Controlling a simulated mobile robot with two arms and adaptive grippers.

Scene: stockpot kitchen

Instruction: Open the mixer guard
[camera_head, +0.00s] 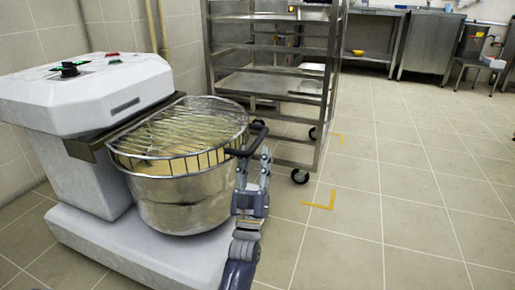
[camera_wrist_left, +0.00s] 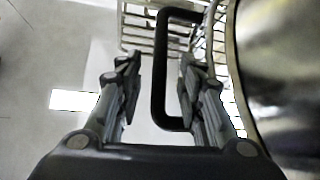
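The mixer guard (camera_head: 185,133) is a wire lid with a barred rim, lying flat and closed over the steel bowl (camera_head: 185,205) of the white mixer (camera_head: 80,95). Its black handle (camera_head: 247,141) sticks out at the right side. My left gripper (camera_head: 253,168) is at the handle, coming up from below. In the left wrist view the C-shaped handle (camera_wrist_left: 160,75) has its long bar between the two open fingers of my gripper (camera_wrist_left: 157,75). The right finger is on the loop's inner side, with gaps visible on both sides. My right gripper is not in view.
A steel rack (camera_head: 275,85) on wheels stands close behind the bowl. Steel tables and a cabinet (camera_head: 430,45) line the far wall. The tiled floor (camera_head: 410,200) to the right is clear, with yellow corner marks. The mixer's control top (camera_head: 70,68) is at the left.

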